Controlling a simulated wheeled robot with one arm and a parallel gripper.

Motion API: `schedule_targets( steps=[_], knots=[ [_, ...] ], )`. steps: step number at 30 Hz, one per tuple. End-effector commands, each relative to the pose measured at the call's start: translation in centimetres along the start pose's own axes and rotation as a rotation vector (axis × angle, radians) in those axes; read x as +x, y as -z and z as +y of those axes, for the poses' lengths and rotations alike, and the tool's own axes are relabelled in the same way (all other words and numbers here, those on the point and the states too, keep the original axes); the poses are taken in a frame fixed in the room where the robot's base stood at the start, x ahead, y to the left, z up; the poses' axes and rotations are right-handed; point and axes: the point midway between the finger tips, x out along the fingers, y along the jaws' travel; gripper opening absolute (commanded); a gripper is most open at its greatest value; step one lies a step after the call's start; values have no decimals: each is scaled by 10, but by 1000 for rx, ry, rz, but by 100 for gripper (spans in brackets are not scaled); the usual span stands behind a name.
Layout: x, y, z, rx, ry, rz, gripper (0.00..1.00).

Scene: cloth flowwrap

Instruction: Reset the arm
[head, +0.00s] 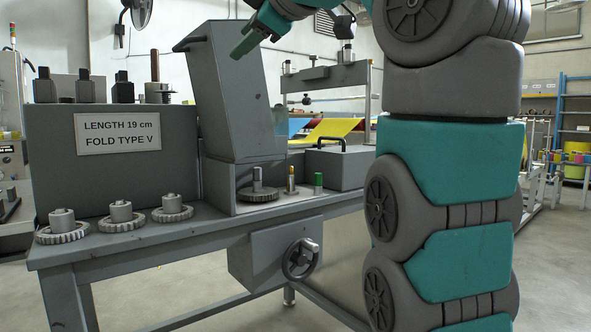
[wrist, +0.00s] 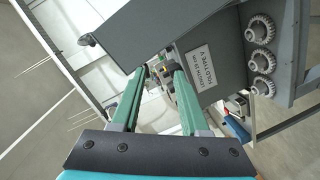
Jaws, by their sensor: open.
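My gripper (head: 247,36) is at the top of the head view, beside the upper part of the tall grey housing of the machine (head: 232,95). In the wrist view its two green fingers (wrist: 158,82) are apart with nothing between them. Beyond the fingertips, the wrist view shows the grey machine and its sign (wrist: 198,58), tilted. In the head view the sign reads "LENGTH 19 cm FOLD TYPE V". My arm covers the right part of the head view.
Several gears (head: 121,217) sit on the bench (head: 190,236) at the front left. Another gear (head: 258,193) is at the housing's foot, with small pegs (head: 291,180) beside it. A handwheel (head: 300,259) sticks out in front. Blue shelving (head: 573,120) stands at the back right.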

Motion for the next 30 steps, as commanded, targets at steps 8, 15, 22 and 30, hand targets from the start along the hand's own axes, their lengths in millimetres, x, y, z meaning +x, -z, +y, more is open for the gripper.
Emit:
schedule_targets(
  steps=[8,15,22,30],
  knots=[
    [23,-56,-16,258,119,-158,45],
    [33,-116,-54,490,209,-326,45],
    [25,-173,-112,695,284,-508,45],
    [-6,-234,-200,911,354,-738,45]
  ],
)
